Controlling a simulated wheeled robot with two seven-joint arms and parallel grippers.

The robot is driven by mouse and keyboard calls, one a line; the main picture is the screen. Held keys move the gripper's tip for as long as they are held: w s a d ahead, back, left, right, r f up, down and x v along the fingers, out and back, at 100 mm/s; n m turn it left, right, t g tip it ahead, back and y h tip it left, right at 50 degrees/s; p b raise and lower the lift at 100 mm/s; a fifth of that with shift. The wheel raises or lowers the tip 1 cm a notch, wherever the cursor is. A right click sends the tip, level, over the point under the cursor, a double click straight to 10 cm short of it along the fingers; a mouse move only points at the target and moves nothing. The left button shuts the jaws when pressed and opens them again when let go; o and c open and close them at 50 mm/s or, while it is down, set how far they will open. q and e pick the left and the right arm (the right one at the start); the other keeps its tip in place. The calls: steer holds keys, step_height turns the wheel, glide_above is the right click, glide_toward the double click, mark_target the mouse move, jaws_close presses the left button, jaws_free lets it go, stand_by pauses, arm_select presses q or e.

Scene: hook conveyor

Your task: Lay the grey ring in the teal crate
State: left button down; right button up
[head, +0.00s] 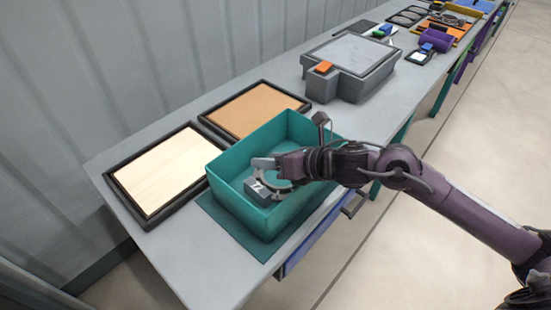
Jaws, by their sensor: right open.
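The teal crate (232,197) stands open on a teal mat at the near end of the long grey bench. The grey ring (258,190) is inside the crate, with a block-like part facing me; my right gripper hides part of it. My right gripper (270,172) reaches in from the right over the crate's near right wall, and its fingers are open at the ring. I cannot tell whether the fingers touch the ring or whether it rests fully on the crate floor. My left gripper is not in view.
Two black-framed panels, one pale (163,171) and one orange-brown (253,109), lie left of and behind the crate. A grey box-like fixture (352,66) with an orange block stands farther along. Small items lie beyond it. A wall runs behind the bench.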

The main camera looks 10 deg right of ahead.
steer(key=shift+r, duration=0.1)
steer(key=b+v, duration=0.1)
steer(key=v, duration=0.8)
steer(key=shift+d, duration=0.1)
steer(key=p+v, duration=0.2)
steer(key=p, duration=0.6)
steer(key=shift+s+d+r, duration=0.1)
steer(key=shift+s+d, duration=0.1)
steer(key=shift+s, duration=0.1)
